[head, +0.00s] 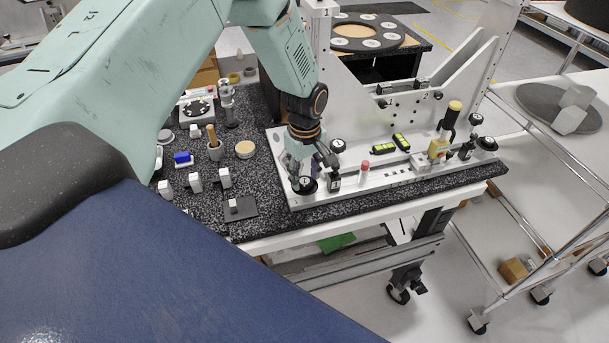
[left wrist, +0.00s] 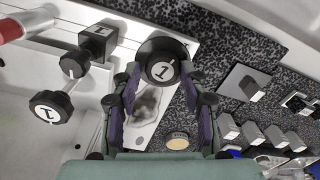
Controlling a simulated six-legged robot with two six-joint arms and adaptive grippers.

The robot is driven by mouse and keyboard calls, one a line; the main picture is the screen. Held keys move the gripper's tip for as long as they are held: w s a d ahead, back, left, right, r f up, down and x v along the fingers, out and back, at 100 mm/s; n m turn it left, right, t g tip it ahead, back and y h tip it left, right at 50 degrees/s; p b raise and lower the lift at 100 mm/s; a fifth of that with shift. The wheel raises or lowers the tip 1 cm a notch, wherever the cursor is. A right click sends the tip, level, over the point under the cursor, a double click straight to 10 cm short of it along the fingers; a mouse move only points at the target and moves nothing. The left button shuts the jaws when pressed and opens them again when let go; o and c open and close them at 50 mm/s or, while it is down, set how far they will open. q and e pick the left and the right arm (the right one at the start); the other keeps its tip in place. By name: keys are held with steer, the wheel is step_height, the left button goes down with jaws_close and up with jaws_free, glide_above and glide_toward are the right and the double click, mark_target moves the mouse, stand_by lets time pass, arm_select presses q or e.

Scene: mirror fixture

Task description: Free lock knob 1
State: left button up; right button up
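A round black knob marked 1 (left wrist: 163,68) sits between the fingertips of my left gripper (left wrist: 161,80) in the left wrist view. The fingertips lie close along both its sides; whether they press on it I cannot tell. In the head view my left gripper (head: 308,178) reaches down over this knob (head: 306,185) at the left end of the light fixture plate (head: 400,180). A second round knob marked 1 (left wrist: 50,108) and a black square block marked 1 (left wrist: 98,42) stand beside it, apart from the gripper. My right gripper is not in view.
A red-capped pin (head: 364,168) stands right of the block. Yellow-and-black pieces (head: 391,144) and a yellow-topped handle (head: 452,112) are farther right on the fixture.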

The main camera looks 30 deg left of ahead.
mark_target(305, 181)
arm_select(q)
steer(key=shift+o, duration=1.3)
steer(key=shift+s, duration=0.15)
steer(key=shift+f, duration=0.1)
step_height(305, 181, up, 12)
